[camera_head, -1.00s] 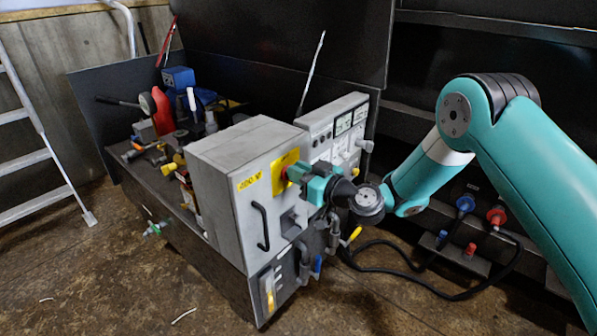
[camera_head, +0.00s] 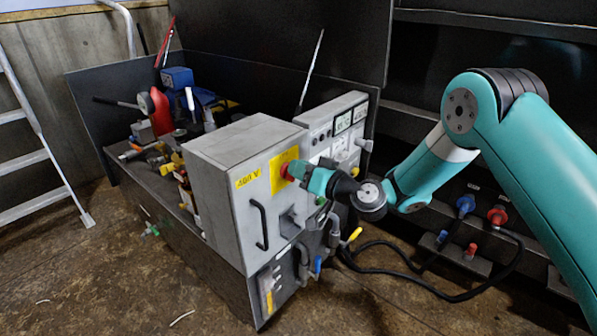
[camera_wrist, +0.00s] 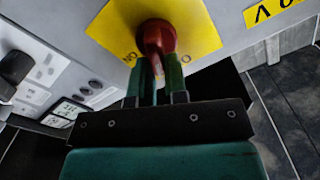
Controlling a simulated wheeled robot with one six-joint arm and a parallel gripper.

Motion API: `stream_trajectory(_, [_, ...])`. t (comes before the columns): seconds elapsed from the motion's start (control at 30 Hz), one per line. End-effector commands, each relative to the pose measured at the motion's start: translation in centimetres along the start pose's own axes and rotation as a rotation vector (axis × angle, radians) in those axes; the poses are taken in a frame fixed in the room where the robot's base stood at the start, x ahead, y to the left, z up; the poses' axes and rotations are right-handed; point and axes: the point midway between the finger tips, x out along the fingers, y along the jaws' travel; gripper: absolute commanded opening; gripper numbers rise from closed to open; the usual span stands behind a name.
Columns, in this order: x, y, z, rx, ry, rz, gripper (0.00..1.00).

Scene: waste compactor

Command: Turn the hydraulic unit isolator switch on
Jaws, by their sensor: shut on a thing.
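The isolator switch is a red rotary knob (camera_head: 287,171) on a yellow plate (camera_head: 279,180). It sits on the front of a grey cabinet box (camera_head: 232,205). In the wrist view the red knob (camera_wrist: 158,38) stands in front of the yellow plate (camera_wrist: 200,36), with part of a label visible. My gripper (camera_head: 298,170) is at the knob. In the wrist view its two fingers (camera_wrist: 157,78) are shut on the knob's lower part. The fingers hide part of the knob, and I cannot tell its exact setting.
A black handle (camera_head: 261,225) is on the cabinet door. A grey panel with meters (camera_head: 335,128) stands behind. Pipes and a yellow-handled valve (camera_head: 355,234) lie below my arm. Tools crowd the bench at left. Open floor (camera_head: 120,290) lies in front.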

Motion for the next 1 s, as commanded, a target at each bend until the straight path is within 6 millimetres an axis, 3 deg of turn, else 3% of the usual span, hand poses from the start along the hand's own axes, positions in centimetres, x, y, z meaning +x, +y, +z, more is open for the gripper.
stream_trajectory(1.0, [-0.1, 1.6, 0.4, 0.917, 0.007, 0.002, 0.00])
